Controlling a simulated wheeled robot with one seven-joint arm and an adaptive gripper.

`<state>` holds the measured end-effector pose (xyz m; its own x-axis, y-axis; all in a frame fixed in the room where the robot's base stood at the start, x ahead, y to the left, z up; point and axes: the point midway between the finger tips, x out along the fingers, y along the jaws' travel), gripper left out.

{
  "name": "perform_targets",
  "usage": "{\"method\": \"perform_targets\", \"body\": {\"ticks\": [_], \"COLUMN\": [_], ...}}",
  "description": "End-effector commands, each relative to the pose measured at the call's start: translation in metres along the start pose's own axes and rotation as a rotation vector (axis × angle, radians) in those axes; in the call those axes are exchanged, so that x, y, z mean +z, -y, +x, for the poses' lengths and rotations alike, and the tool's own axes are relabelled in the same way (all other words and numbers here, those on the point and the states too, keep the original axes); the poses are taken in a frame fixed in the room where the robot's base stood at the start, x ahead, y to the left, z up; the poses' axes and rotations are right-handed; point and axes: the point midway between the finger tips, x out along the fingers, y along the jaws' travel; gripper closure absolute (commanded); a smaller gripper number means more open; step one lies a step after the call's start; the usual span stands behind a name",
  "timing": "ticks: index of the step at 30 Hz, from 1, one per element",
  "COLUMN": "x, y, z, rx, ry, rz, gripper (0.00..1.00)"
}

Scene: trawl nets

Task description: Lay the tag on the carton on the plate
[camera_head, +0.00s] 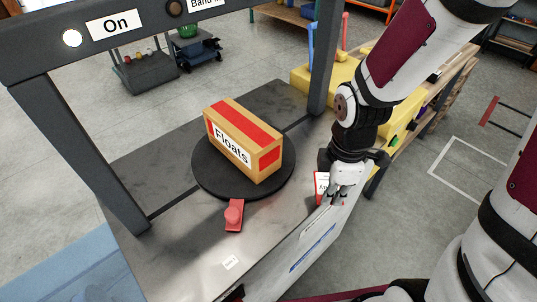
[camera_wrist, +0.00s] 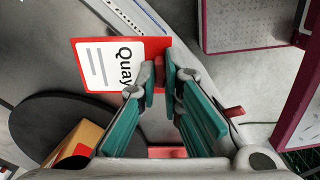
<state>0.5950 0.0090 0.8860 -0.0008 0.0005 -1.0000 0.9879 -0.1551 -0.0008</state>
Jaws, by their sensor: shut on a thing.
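The tag is a white card with a red border; it shows in the head view (camera_head: 321,186) and, reading "Quay", in the wrist view (camera_wrist: 104,70). My gripper (camera_wrist: 161,80) is shut on one edge of the tag; in the head view my gripper (camera_head: 338,192) is at the machine's right front edge. The carton (camera_head: 243,138), tan with red bands and a "Floats" label, sits on the round black plate (camera_head: 207,182). My gripper is to the right of both, apart from them. The wrist view shows parts of the carton (camera_wrist: 80,146) and plate (camera_wrist: 35,115) at lower left.
A dark frame with an "On" sign (camera_head: 114,24) and a lit lamp (camera_head: 71,38) spans the bench; its posts (camera_head: 98,165) flank the plate. A red piece with a round knob (camera_head: 234,213) is in front of the plate. Yellow objects (camera_head: 318,88) stand behind right.

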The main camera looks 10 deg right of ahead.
Motion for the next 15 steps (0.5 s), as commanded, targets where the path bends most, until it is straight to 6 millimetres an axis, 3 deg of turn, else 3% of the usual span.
{"method": "perform_targets", "body": {"ticks": [5, 15], "x": [-0.003, -0.017], "y": [-0.018, -0.099], "z": [0.002, 0.01], "rx": [0.001, 0.001], "ry": [-0.001, -0.001], "rz": [-0.001, 0.0], "gripper": [1.0, 1.0]}}
